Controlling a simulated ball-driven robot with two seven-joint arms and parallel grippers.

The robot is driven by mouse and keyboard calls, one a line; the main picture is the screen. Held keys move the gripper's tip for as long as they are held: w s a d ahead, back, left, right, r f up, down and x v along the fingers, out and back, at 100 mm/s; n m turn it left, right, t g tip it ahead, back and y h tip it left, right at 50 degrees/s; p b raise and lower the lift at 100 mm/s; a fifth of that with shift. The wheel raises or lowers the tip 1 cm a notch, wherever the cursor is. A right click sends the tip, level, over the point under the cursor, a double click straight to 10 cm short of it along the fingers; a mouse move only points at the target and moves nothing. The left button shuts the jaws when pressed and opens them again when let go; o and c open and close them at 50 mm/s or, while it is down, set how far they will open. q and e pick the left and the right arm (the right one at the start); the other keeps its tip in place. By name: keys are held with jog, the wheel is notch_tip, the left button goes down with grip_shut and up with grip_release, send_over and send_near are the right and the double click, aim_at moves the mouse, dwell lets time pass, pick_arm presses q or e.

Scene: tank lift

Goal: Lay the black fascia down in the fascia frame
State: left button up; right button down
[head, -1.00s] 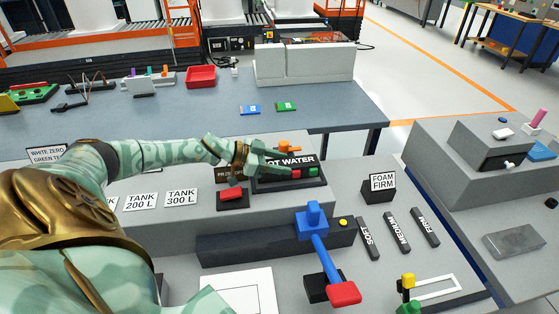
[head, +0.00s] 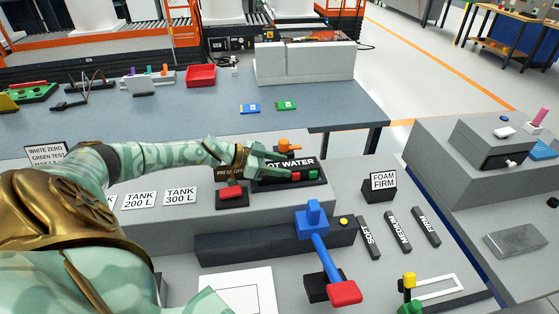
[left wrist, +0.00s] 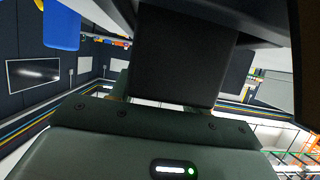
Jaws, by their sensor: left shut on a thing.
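The black fascia (head: 300,165), lettered "HOT WATER" in white, is at the back of the grey bench's raised step. My left gripper (head: 262,160) is shut at its left end, and the fingers cover the first letter. A dark frame lies low around the fascia; its front edge (head: 290,187) shows, with red and green blocks just above it. I cannot tell whether the fascia touches the frame all round. In the left wrist view, a large dark block (left wrist: 180,55) fills the space ahead of the gripper. My right gripper is not in view.
A red button on a dark base (head: 231,193) stands left of the frame. An orange knob (head: 288,146) is just behind the fascia. A blue lever with a red end (head: 318,250) stands in front. The "FOAM FIRM" box (head: 381,187) is to the right.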

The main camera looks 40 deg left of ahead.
pick_arm(q)
jog(key=shift+s+d+f, duration=0.2)
jog(key=shift+d+f, duration=0.05)
jog(key=shift+f, duration=0.25)
jog(key=o, duration=1.2)
jog(key=shift+f, duration=0.15)
jog(key=r+p, duration=0.2)
jog(key=r, duration=0.1)
jog(key=r+p, duration=0.1)
jog(key=shift+w+a+r+p, duration=0.25)
jog(key=shift+r+p, duration=0.05)
jog(key=shift+p, duration=0.05)
notch_tip(320, 180, up, 4)
jog(key=p, duration=0.4)
jog(key=shift+r, duration=0.1)
